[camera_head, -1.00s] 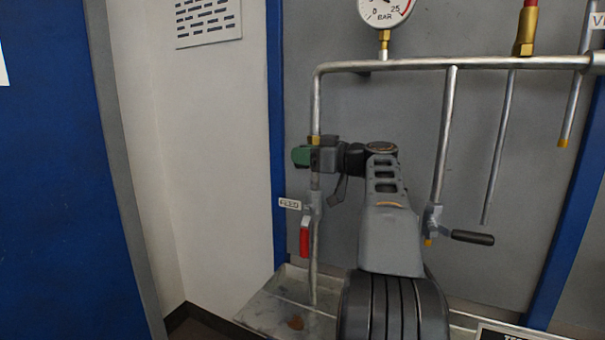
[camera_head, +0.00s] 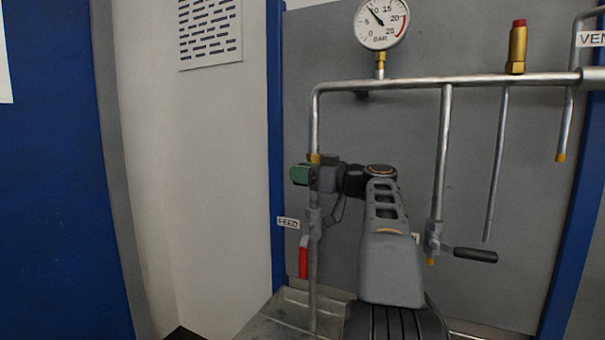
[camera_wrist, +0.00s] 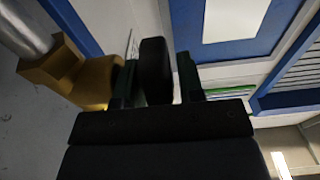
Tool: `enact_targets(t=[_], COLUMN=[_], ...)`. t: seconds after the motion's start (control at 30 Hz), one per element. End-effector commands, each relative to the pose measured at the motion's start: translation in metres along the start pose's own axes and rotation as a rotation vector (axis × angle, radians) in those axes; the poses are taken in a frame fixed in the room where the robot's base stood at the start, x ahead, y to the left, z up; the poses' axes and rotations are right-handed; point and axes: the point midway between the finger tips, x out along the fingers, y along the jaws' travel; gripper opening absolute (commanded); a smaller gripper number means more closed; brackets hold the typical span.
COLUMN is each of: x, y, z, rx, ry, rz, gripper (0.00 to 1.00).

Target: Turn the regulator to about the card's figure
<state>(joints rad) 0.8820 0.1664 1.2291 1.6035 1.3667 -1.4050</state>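My gripper (camera_head: 302,175) is at the brass regulator (camera_head: 314,158) on the left riser pipe. Its green fingers show from the side in the head view. In the wrist view, my gripper (camera_wrist: 157,82) has its two dark fingers either side of a black round knob (camera_wrist: 155,65), with a thin light gap at the right finger. The fingers look open around the knob. The brass regulator body (camera_wrist: 85,75) is at the left. The pressure gauge (camera_head: 381,22) above the pipe has its needle near 10 bar or slightly below. No readable card figure shows now.
A red-handled valve (camera_head: 303,257) by the FEED label (camera_head: 288,223) is just below my gripper. A black-handled valve (camera_head: 470,254) is to the right. A brass red-capped fitting (camera_head: 517,47) tops the horizontal pipe (camera_head: 450,82). A metal tray (camera_head: 290,310) lies below.

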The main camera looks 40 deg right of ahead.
Motion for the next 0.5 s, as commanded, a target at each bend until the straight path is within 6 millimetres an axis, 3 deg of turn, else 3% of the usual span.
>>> enact_targets(t=[0.23, 0.5], x=[-0.012, -0.065], y=[0.001, 0.001], z=[0.000, -0.001], rx=[0.000, 0.000], ry=[0.001, 0.000], rz=[0.002, 0.006], gripper=[0.35, 0.35])
